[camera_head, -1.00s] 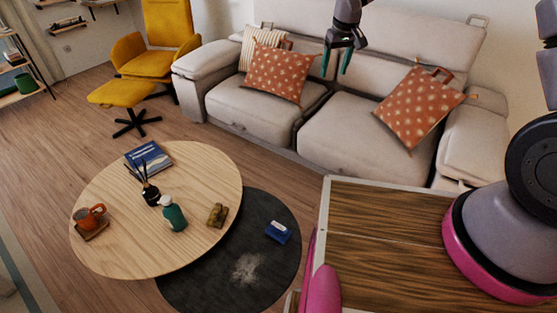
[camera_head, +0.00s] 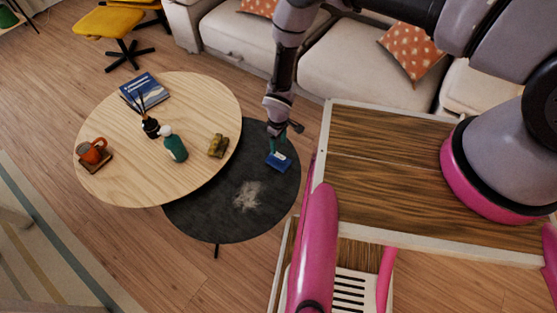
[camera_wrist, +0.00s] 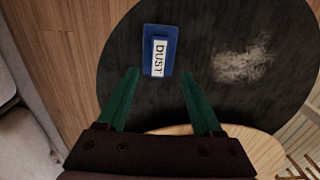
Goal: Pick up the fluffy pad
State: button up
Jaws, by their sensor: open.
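A small blue pad (camera_head: 279,163) with a white label lies flat on a dark round low table (camera_head: 215,215). In the wrist view the blue pad (camera_wrist: 158,32) shows its label reading "DUST". I cannot make out its underside or any fluff. My gripper (camera_head: 283,140) points down over the pad, and its fingers partly cover the pad's far edge in the head view. In the wrist view my gripper (camera_wrist: 159,76) is open and empty, its two green fingers either side of the pad's near end. The pad looks below the fingertips, not between them.
A pale dust patch (camera_head: 247,195) lies on the dark table beside the pad. A sofa (camera_head: 335,75) stands behind.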

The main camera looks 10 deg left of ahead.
aim_at(279, 156)
notch_tip(279, 156, down, 9)
jog(key=shift+d, duration=0.15)
grip_shut()
dwell(0.4)
